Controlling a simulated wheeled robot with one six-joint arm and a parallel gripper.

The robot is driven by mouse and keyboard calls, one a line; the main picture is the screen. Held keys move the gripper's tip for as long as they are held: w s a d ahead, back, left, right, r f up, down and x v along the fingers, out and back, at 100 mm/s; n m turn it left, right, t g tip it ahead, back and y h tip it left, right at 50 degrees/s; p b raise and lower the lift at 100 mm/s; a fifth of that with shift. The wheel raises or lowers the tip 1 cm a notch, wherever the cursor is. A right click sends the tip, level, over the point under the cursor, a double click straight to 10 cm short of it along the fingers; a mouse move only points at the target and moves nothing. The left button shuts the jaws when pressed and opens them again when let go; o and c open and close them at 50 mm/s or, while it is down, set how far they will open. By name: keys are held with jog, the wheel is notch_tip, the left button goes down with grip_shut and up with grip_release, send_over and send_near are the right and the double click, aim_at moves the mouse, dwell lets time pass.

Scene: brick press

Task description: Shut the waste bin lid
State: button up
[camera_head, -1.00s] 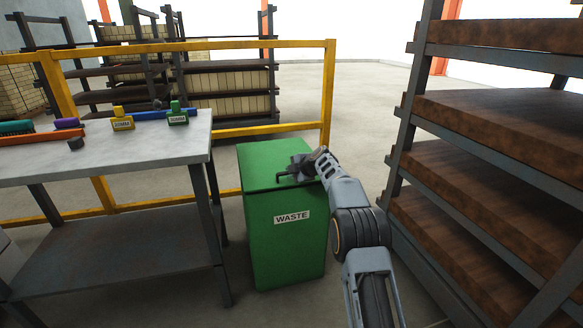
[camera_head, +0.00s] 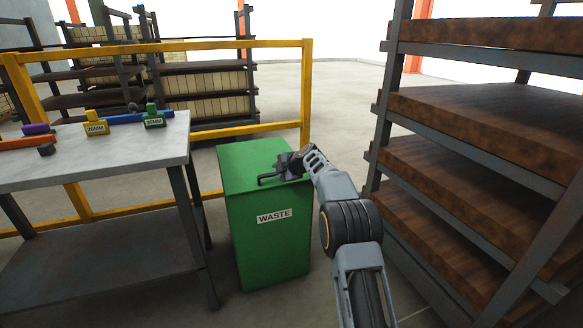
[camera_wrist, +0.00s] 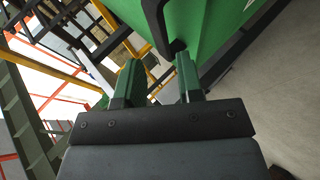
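The green waste bin (camera_head: 271,245) with its white WASTE label stands on the floor in the middle of the head view. Its green lid (camera_head: 245,162) looks flat across the top, down on the bin. My gripper (camera_head: 272,178) is at the lid's front edge, over its right half; I cannot tell whether it touches. In the wrist view my gripper (camera_wrist: 158,68) has its two fingers apart, with nothing clearly held between them. Green bin panels (camera_wrist: 215,30) with a dark edge lie just past the fingertips. My gripper hides part of the lid's front edge.
A worktable (camera_head: 90,160) with several small tools stands left of the bin. A yellow rail (camera_head: 240,132) runs behind it. A tall rack of brown boards (camera_head: 470,120) stands close on the right. Open floor (camera_head: 345,110) lies beyond the rail.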

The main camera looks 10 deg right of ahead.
jog(key=v, duration=1)
jog(key=shift+f, duration=0.1)
jog(key=s+a+r+m+g+h+p, duration=0.1)
jog(key=s+a+r+m+g+p, duration=0.1)
jog(key=s+r+m+p, duration=0.5)
jog(key=s+a+r+m+g+h+p, duration=0.1)
jog(key=s+a+r+m+p, duration=0.15)
jog(key=s+r+p, duration=0.85)
jog(key=s+r+m+h+p, duration=0.1)
jog(key=s+r+m+p, duration=0.2)
jog(key=s+p, duration=0.3)
jog(key=s+r+m+g+h+p, duration=0.1)
jog(key=s+r+m+p, duration=0.3)
jog(key=s, duration=0.4)
jog(key=s+r+m+g+h+p, duration=0.1)
jog(key=s+r+m+h+p, duration=0.1)
jog(key=s+m+p, duration=0.3)
jog(key=s+r+p, duration=0.1)
jog(key=s+p, duration=0.1)
jog(key=p, duration=0.1)
jog(key=shift+s+r, duration=0.2)
jog(key=shift+s, duration=0.1)
jog(key=shift+a, duration=0.1)
